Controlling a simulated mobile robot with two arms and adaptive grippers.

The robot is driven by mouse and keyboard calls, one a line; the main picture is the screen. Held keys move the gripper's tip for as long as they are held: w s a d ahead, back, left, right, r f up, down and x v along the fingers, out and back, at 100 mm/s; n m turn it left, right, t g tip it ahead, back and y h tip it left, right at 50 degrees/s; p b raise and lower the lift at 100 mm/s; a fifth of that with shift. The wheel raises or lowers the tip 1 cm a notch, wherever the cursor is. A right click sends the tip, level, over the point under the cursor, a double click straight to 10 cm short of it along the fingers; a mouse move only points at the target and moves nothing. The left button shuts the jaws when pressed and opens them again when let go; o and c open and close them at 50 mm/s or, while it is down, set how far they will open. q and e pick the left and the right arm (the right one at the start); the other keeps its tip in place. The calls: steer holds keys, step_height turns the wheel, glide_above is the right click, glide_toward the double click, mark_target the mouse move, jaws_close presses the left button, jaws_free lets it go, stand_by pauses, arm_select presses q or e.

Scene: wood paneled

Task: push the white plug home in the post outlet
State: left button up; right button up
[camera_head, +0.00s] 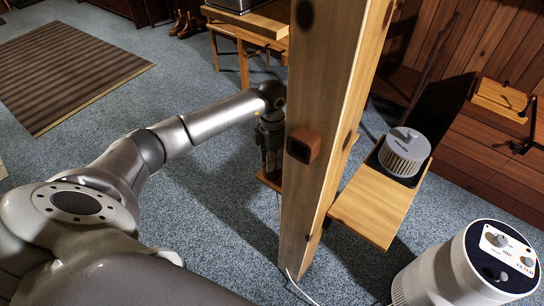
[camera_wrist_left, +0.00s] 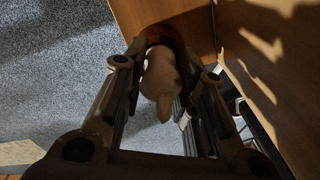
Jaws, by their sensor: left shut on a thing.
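The white plug (camera_wrist_left: 161,77), dim and brownish in shadow, sits between the fingers of my left gripper in the left wrist view. My left gripper (camera_head: 270,142) is beside the left face of the wooden post (camera_head: 325,130), partly hidden by it in the head view. In the left wrist view my left gripper (camera_wrist_left: 165,68) is shut on the plug, whose far end points at a dark shape by the wood. The post outlet's socket and any gap are too dark to tell. My right gripper is not in view.
A brown box (camera_head: 303,145) is fixed on the post's near face. A wooden shelf (camera_head: 372,210) carrying a grey ribbed device (camera_head: 403,150) stands right of the post. A white cylindrical appliance (camera_head: 465,270) is at the lower right. Carpet (camera_head: 215,185) left of the post is clear.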

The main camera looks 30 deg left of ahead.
arm_select(q)
steer(key=shift+f, duration=0.3)
steer(key=o, duration=1.1)
step_height(320, 180, up, 12)
steer(key=shift+a, duration=0.1)
